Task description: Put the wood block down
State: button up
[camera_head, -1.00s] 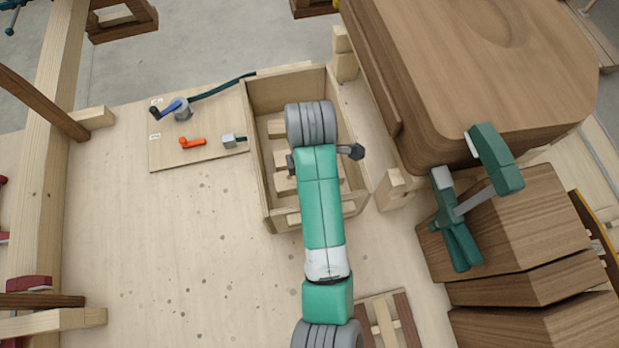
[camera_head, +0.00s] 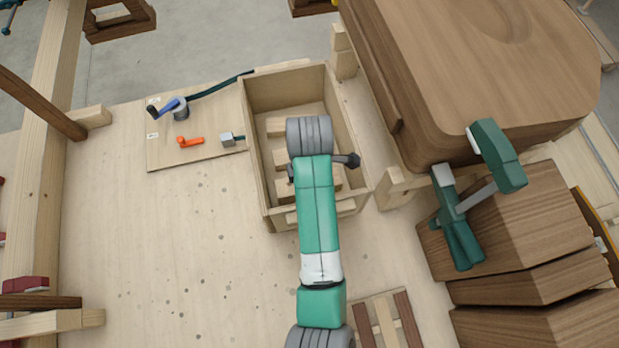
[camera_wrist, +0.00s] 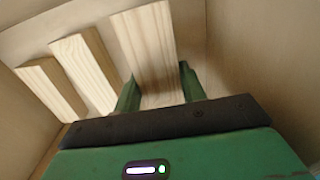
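A pale wood block (camera_wrist: 145,45) lies between the two green fingers of my gripper (camera_wrist: 158,85) in the wrist view. The fingers sit against both of its long sides, with no clear gap. Two similar pale blocks lie side by side to its left, the middle one (camera_wrist: 85,72) and the outer one (camera_wrist: 52,88). All are inside the open wooden box (camera_head: 352,130). In the head view my arm covers the gripper and the held block. Whether the held block touches the box floor is hard to tell.
The box walls stand close around my gripper. A board (camera_head: 165,155) with a blue-handled tool (camera_head: 178,107) and an orange handle (camera_head: 190,141) lies left of the box. Dark wooden chair forms (camera_head: 510,220) and a green clamp (camera_head: 455,220) stand at right. The bench's left middle is clear.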

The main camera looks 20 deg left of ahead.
jog(key=o, duration=0.4)
notch_tip(320, 180, up, 13)
jog(key=p, duration=0.7)
jog(key=shift+r, duration=0.15)
